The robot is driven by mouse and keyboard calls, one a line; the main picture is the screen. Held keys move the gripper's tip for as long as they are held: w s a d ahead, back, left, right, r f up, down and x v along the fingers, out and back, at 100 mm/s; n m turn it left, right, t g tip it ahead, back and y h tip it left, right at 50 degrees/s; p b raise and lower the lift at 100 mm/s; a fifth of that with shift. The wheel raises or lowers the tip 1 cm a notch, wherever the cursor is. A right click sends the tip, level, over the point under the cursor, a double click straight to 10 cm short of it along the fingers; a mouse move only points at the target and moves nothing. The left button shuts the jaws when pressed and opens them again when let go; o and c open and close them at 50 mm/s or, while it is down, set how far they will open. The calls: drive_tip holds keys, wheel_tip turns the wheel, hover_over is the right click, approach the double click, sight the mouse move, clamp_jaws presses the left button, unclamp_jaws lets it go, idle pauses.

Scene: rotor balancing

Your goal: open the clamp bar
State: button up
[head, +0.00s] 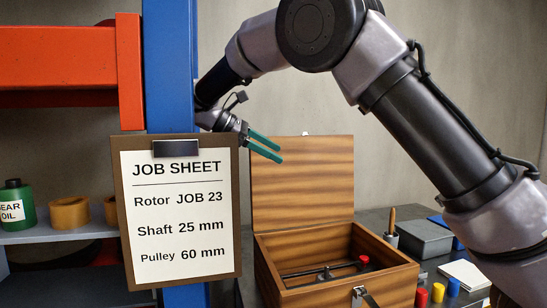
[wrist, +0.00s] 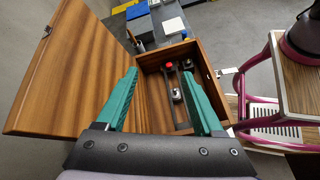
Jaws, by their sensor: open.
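A dark bar with a red knob (head: 364,261), which looks like the clamp bar (head: 318,273), lies inside an open wooden box (head: 345,290). In the wrist view the red knob (wrist: 168,66) is at the far end of dark bars in the box, with a small metallic block (wrist: 177,95) among them. I cannot tell how the bar is fastened. My gripper (head: 280,148), with green fingers, is open and empty. It is above the box, in front of the raised lid (head: 300,180), apart from the bar. It also shows in the wrist view (wrist: 159,73).
A job sheet (head: 180,215) hangs on the blue post (head: 170,70) at left. Right of the box are a grey case (head: 425,237), a cup with a brush, and coloured cylinders (head: 437,292). A pink-framed cart (wrist: 277,85) shows right in the wrist view.

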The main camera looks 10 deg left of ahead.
drive_tip(key=s+d+r+m+g+y, duration=0.2)
drive_tip(key=d+m+y, duration=0.5)
drive_tip(key=d, duration=1.8)
drive_tip(key=s+d+m+t+y, duration=0.2)
drive_tip(key=s+d+m+y, duration=0.1)
drive_tip(key=s+m, duration=0.4)
drive_tip(key=s+d+f+m+t+y, duration=0.1)
drive_tip(key=s+d+m+t+y, duration=0.1)
drive_tip(key=s+d+m, duration=0.4)
drive_tip(key=shift+s+f+m+y, duration=0.3)
drive_tip(key=shift+m+y, duration=0.2)
drive_tip(key=shift+y, duration=0.2)
drive_tip(key=shift+s+m, duration=0.25)
drive_tip(key=shift+m, duration=0.15)
drive_tip(key=shift+c, duration=0.5)
drive_tip(key=shift+f+t, duration=0.1)
drive_tip(key=shift+t, duration=0.2)
drive_tip(key=shift+c, duration=0.8)
drive_tip(key=n+g+h, duration=0.2)
drive_tip(key=n+g, duration=0.2)
drive_tip(key=g, duration=0.3)
hover_over(364, 257)
wheel_tip(364, 257, down, 24)
wheel_tip(364, 257, down, 11)
drive_tip(key=shift+f, duration=0.1)
